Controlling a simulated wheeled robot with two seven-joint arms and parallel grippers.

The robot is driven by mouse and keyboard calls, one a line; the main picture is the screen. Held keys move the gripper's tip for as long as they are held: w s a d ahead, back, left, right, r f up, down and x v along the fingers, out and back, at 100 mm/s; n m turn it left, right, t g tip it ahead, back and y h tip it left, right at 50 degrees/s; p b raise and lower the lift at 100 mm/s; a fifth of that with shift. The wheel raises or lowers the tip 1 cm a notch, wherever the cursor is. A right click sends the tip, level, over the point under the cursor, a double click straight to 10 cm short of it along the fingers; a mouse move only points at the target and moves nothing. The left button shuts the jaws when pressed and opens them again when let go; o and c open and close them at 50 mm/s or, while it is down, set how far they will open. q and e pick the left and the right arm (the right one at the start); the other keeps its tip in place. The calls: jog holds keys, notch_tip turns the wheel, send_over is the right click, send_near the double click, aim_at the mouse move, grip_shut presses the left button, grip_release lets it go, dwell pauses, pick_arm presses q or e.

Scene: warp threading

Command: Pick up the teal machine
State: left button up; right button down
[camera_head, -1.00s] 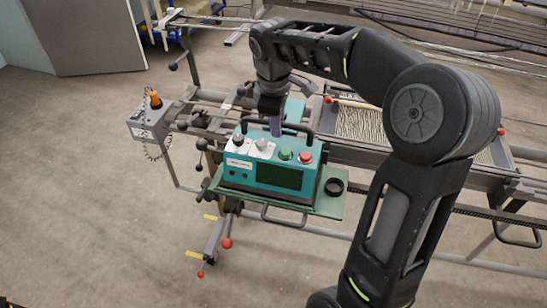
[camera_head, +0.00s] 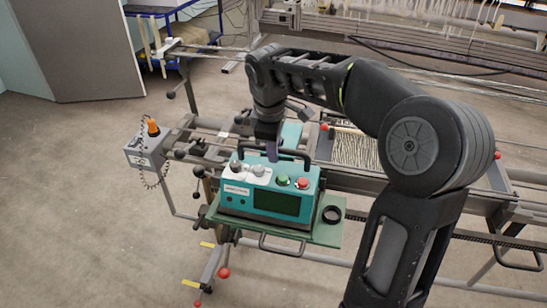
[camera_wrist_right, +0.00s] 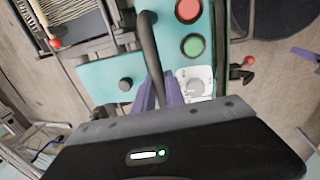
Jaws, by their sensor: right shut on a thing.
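The teal machine (camera_head: 232,200) has a dark screen, green and red buttons, pale knobs and a black handle on top. It sits on a green tray (camera_head: 326,236) at the frame's front; no gap beneath it can be made out. My right gripper (camera_head: 272,152) comes down from above and is shut on the handle. In the right wrist view, the purple fingers (camera_wrist_right: 156,92) close around the dark handle bar (camera_wrist_right: 149,48), beside the machine's buttons and white knob (camera_wrist_right: 195,84). My left gripper is not in view.
A black ring (camera_head: 332,214) lies on the tray, right of the machine. A grey control box (camera_head: 147,150) with an orange knob and coiled cord stands left. Loom rails and a bed of pale threads (camera_head: 355,148) lie behind. The floor at left is clear.

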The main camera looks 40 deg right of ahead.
notch_tip(320, 180, up, 10)
jog(key=shift+f+p, duration=0.25)
jog(key=shift+p, duration=0.35)
jog(key=shift+f, duration=0.1)
